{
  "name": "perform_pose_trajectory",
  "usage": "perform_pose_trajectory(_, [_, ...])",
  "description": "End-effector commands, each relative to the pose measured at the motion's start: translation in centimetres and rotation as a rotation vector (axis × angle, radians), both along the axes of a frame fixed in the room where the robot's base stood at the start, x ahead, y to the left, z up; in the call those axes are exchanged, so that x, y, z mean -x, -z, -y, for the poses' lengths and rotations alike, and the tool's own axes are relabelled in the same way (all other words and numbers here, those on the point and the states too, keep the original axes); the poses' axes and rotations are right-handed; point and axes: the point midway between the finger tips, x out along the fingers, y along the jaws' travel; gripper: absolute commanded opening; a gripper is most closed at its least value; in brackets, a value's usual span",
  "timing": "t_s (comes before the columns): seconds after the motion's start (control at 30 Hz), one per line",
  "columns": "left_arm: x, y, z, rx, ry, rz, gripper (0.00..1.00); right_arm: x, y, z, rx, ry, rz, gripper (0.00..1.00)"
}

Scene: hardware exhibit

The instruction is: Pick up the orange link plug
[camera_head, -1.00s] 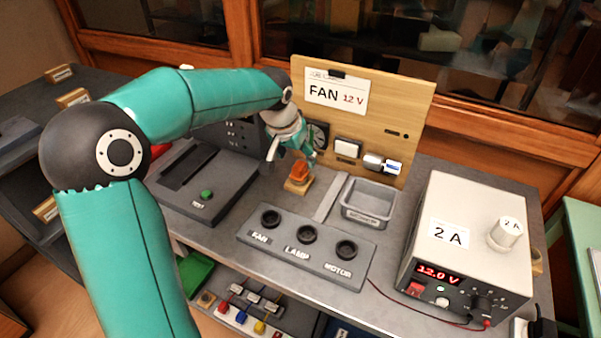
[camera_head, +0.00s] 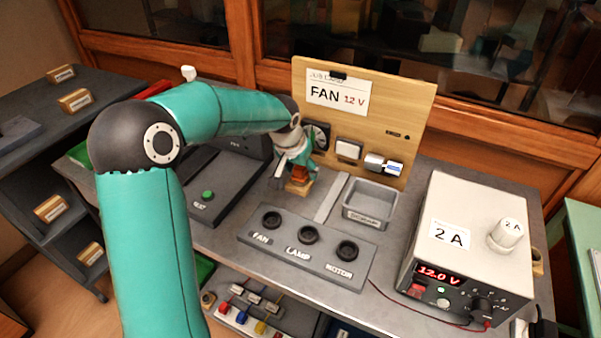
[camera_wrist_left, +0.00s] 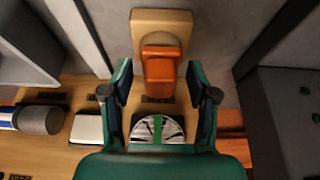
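The orange link plug (camera_head: 300,174) stands on a small wooden block (camera_head: 297,188) on the grey bench. My left gripper (camera_head: 291,168) is low at the plug and partly hides it. In the left wrist view, the orange link plug (camera_wrist_left: 159,66) shows between the two spread fingers of my left gripper (camera_wrist_left: 159,78), with a gap on each side. The wooden block (camera_wrist_left: 160,20) lies beyond the fingertips in that view. My right gripper is not in view.
The FAN board (camera_head: 370,120) stands close behind the plug. A grey tray (camera_head: 370,203) is to its right, and a socket panel (camera_head: 308,247) with FAN, LAMP and MOTOR is in front. A power supply (camera_head: 470,240) stands at the right. A grey test unit (camera_head: 225,185) is to the left.

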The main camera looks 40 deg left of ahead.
Motion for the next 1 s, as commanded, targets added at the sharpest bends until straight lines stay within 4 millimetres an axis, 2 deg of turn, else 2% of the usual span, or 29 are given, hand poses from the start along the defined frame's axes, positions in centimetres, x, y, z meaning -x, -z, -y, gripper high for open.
perform_pose_trajectory(0.03, [0.0, 0.0, 0.0, 0.0, 0.0, 0.0, 0.45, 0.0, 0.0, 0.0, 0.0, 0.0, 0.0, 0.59])
perform_pose_trajectory(0.2, [0.0, 0.0, 0.0, 0.0, 0.0, 0.0, 0.17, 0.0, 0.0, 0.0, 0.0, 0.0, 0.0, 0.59])
perform_pose_trajectory(0.3, [0.0, -0.1, 0.0, 0.0, 0.0, 0.001, 0.05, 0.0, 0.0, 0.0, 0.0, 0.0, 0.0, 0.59])
perform_pose_trajectory(0.57, [0.0, -0.2, 0.0, 0.0, 0.0, 0.001, 0.05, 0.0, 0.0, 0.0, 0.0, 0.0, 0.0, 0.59])
perform_pose_trajectory(0.73, [-0.1, -1.1, 0.0, -0.002, 0.001, 0.002, 0.05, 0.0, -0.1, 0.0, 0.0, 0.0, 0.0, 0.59])
perform_pose_trajectory(0.87, [-0.1, -2.6, 0.0, -0.003, 0.001, 0.004, 0.05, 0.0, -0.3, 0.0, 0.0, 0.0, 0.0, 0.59])
perform_pose_trajectory(1.0, [-0.1, -5.3, -0.1, -0.002, -0.001, 0.006, 0.05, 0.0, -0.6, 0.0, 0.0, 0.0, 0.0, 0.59])
